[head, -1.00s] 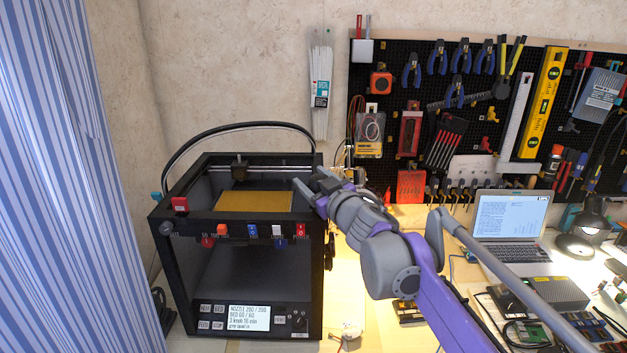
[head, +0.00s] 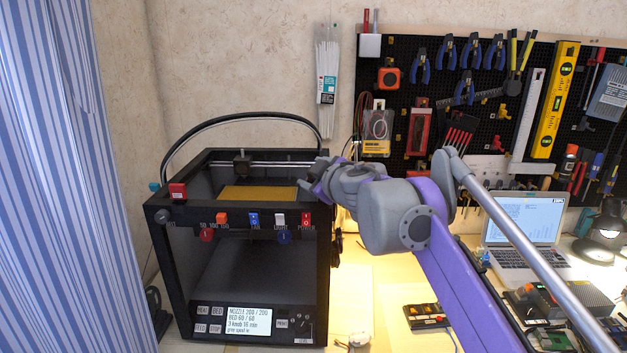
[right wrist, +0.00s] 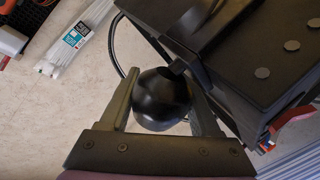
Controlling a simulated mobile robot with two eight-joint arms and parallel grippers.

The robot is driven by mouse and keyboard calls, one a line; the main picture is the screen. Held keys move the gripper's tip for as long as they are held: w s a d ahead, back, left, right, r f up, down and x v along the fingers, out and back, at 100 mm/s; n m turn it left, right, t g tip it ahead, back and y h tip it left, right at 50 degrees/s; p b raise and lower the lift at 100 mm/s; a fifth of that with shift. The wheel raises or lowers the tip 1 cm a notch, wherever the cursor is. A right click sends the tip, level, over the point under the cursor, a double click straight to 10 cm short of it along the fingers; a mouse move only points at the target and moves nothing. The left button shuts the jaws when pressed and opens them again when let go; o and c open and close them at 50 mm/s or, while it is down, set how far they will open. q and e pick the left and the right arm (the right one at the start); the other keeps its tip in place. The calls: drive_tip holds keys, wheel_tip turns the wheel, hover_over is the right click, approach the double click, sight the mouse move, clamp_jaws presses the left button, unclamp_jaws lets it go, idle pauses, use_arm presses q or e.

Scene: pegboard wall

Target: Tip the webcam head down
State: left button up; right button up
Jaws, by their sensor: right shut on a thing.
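The webcam head (right wrist: 160,100) is a dark, rounded body in the right wrist view. It sits between the two fingers of my right gripper (right wrist: 160,80), which is shut on it. The webcam is beside the top of the black 3D printer (right wrist: 225,50). In the head view my right gripper (head: 312,180) is at the upper right edge of the printer (head: 322,250), and I cannot make out the webcam there. My left gripper is not in view.
A pegboard (head: 480,110) with tools hangs behind my right arm. A laptop (head: 525,225), a lamp (head: 600,235) and electronics stand on the bench at right. A striped curtain (head: 55,180) hangs at left. Cable ties (right wrist: 75,45) hang on the wall.

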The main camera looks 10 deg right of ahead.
idle(0.3)
drive_tip(key=o, duration=1.4)
drive_tip(key=v, duration=1.1)
drive_tip(key=shift+w+f, duration=0.1)
